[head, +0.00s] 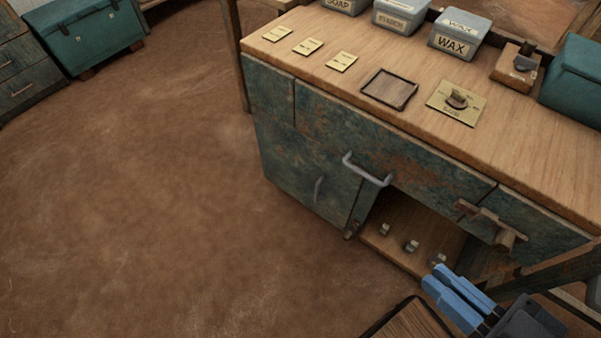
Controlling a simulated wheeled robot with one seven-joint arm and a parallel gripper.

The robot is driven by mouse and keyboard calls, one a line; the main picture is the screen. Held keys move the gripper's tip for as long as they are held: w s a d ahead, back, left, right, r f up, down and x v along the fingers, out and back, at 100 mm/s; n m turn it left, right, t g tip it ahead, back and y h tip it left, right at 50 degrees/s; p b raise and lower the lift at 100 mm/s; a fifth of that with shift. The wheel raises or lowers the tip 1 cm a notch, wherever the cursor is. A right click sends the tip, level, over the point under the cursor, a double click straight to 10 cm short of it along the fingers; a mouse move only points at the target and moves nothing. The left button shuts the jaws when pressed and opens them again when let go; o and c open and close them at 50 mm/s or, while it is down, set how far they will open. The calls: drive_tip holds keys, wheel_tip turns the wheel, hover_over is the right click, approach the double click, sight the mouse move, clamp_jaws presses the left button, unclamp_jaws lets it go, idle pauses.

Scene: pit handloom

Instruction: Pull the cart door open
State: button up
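The cart (262,118) has a wooden top and worn teal fronts. Its lower left door (290,172) carries a small upright grey handle (318,190) and looks shut. A drawer front above has a grey bar handle (367,170). My gripper (436,276) is at the lower right, in front of the open lower bay, well to the right of the door handle and apart from it. Its two blue fingers lie side by side with hardly any gap and nothing visible between them.
The open bay (400,250) holds small metal pieces. A wooden latch or peg (490,224) juts out at right. A dark-edged wooden surface (412,322) is at the bottom. On top are labelled tins (459,35) and a tray (390,88). The floor (150,190) at left is clear.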

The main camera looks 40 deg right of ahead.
drive_tip(key=shift+o, duration=1.3)
drive_tip(key=w+f+n+g+b, duration=0.1)
drive_tip(key=w+f+n+b, duration=0.1)
drive_tip(key=f, duration=1)
drive_tip(key=w+f+n+g+b, duration=0.2)
drive_tip(key=f+n, duration=0.3)
drive_tip(key=f, duration=0.7)
drive_tip(key=shift+w+a+g, duration=0.3)
drive_tip(key=shift+w+a, duration=0.1)
drive_tip(key=shift+a, duration=0.05)
drive_tip(key=n+g+h+b, duration=0.5)
drive_tip(key=n+h+b, duration=0.7)
drive_tip(key=n, duration=0.5)
approach(316, 193)
drive_tip(key=x, duration=0.3)
drive_tip(key=b+x, duration=0.2)
drive_tip(key=x, duration=0.5)
drive_tip(key=shift+w+d+f, duration=0.1)
drive_tip(key=shift+d+f, duration=0.05)
drive_tip(key=shift+d, duration=0.15)
clamp_jaws()
